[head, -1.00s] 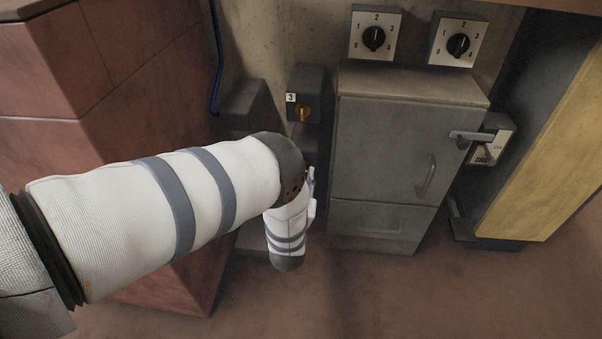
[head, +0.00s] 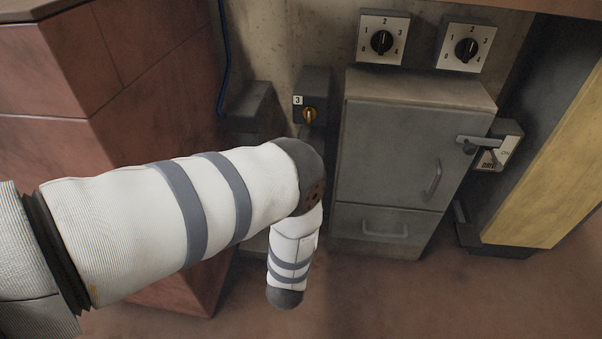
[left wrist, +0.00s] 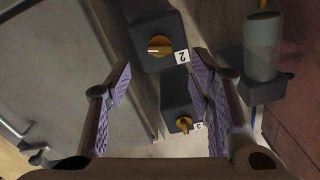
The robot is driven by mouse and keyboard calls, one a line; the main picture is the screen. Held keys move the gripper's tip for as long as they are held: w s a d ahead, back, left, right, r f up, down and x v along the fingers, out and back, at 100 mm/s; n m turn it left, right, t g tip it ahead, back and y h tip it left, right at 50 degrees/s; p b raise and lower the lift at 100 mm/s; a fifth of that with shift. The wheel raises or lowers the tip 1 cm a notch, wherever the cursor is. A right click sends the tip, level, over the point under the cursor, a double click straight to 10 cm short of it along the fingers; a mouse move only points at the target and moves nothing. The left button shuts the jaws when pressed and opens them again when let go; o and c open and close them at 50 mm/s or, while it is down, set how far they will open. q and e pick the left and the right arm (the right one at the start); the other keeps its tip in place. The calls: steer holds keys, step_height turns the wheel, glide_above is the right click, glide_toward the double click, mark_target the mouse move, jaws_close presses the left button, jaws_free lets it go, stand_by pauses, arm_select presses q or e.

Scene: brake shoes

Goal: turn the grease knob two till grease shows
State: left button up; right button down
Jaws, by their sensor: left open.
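The knob marked 2 (left wrist: 160,46) is orange-yellow and sits on a dark box with a white number plate. In the left wrist view it is ahead of my left gripper (left wrist: 161,76), between the lines of the two fingers and a little beyond the tips. The gripper is open, with purple ridged pads and nothing between them. In the head view my left arm hides the gripper and knob 2. The similar knob marked 3 (left wrist: 184,124) is lower in the wrist view; it also shows in the head view (head: 309,116). My right gripper is out of view.
A grey cabinet (head: 392,150) stands right of the knob boxes, with two black numbered dials (head: 381,42) above it. A lever switch (head: 492,145) is at its right. A red-brown block (head: 150,110) stands left. A grey cylinder (left wrist: 263,45) is near the right finger.

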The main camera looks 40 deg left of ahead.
arm_select(q)
steer(key=v, duration=0.5)
steer(key=shift+s+d, duration=0.1)
steer(key=shift+s, duration=0.05)
